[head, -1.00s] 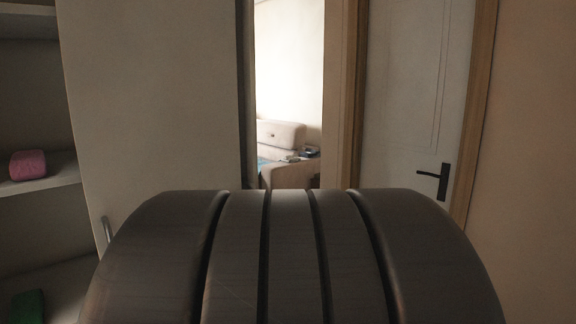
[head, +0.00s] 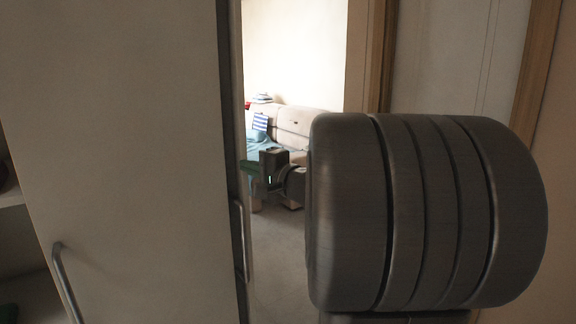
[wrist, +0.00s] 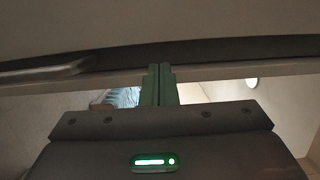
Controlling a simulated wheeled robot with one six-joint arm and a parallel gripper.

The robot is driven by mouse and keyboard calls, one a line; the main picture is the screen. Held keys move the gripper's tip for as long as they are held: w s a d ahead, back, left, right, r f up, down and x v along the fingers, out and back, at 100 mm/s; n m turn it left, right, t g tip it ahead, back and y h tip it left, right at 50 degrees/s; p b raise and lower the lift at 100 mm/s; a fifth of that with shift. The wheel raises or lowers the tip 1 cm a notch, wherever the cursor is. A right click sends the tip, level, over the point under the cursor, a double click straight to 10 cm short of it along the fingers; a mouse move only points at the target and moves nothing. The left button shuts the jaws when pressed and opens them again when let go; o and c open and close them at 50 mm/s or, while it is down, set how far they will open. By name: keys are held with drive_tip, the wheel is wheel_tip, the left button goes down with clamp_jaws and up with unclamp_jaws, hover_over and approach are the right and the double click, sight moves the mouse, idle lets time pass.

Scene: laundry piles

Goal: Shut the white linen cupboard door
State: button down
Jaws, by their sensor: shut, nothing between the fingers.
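The white cupboard door (head: 125,150) is a tall pale panel filling the left of the head view. It stands open, with shelves showing past its left edge. A metal bar handle (head: 64,285) is near its lower left. My gripper (head: 250,168) is right of the panel's dark right edge, its green fingers shut and empty, pointing left. In the wrist view the shut fingers (wrist: 160,85) reach up to a pale panel (wrist: 160,25) with a dark edge; a bar handle (wrist: 45,70) is at its left. I cannot tell whether the fingertips touch it.
A second bar handle (head: 239,240) shows at the dark edge. Cupboard shelves (head: 12,198) are at far left. Beyond the opening are a beige sofa (head: 300,125) with cushions and clear floor (head: 285,250). A wooden door frame (head: 372,60) stands behind my arm.

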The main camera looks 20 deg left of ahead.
sight(234, 163)
drive_tip(key=p+x, duration=0.1)
drive_tip(key=x, duration=0.4)
drive_tip(key=shift+w+a, duration=0.15)
drive_tip(key=shift+f, duration=0.1)
